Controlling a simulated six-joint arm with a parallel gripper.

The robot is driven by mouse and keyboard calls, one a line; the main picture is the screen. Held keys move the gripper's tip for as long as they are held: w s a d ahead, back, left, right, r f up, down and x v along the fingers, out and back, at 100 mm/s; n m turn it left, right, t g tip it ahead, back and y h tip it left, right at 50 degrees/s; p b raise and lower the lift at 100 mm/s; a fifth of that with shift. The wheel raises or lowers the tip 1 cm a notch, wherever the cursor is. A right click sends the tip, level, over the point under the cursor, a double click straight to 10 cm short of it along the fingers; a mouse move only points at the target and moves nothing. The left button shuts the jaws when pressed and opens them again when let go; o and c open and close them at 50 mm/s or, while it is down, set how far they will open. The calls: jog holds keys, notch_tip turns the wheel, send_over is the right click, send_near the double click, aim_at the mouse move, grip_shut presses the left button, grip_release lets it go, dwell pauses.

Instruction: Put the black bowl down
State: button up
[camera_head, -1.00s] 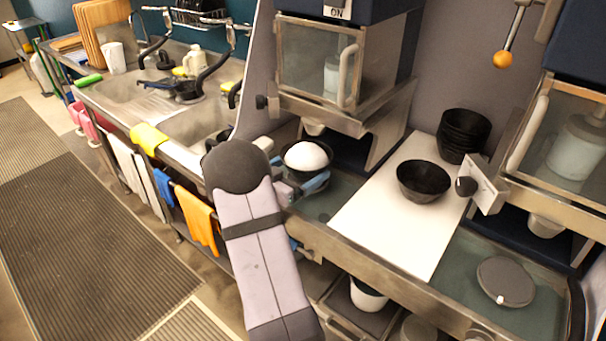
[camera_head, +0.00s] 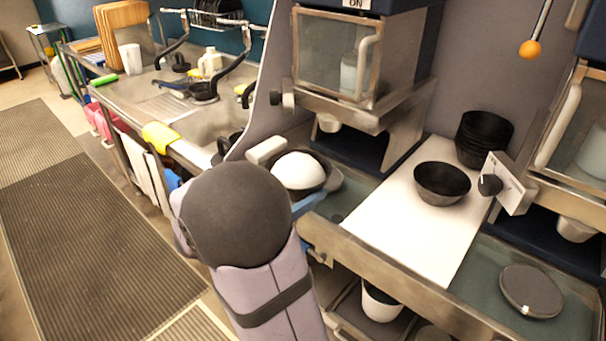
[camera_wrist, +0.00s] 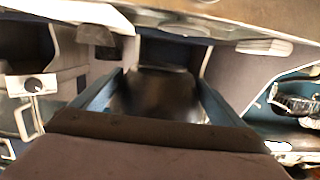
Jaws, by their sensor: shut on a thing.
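A black bowl (camera_head: 323,166) with a white mound (camera_head: 298,171) in it is in the middle of the head view, beside the end of my arm. My gripper (camera_head: 297,192) is shut on this bowl; a blue finger shows at its near side, and my forearm hides part of the grip. In the wrist view, a dark, blurred surface of the bowl (camera_wrist: 158,95) lies between the two blue fingers of my gripper (camera_wrist: 155,100). The bowl looks roughly upright. I cannot tell its exact height above the counter.
An empty black bowl (camera_head: 441,186) stands on a white board (camera_head: 410,225), with stacked black bowls (camera_head: 483,140) behind it. A dispenser (camera_head: 335,60) overhangs the counter behind the held bowl. A grey round lid (camera_head: 531,290) lies at right. The board's front part is clear.

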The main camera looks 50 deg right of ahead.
jog(key=shift+s+a+b, duration=0.1)
jog(key=shift+s+a, duration=0.15)
jog(key=shift+a, duration=0.5)
jog(key=shift+s+a+b, duration=0.1)
jog(key=shift+s+a, duration=0.15)
jog(key=shift+a, duration=0.5)
jog(key=shift+s+a+b, duration=0.1)
jog(key=shift+s+a, duration=0.15)
jog(key=shift+a, duration=0.5)
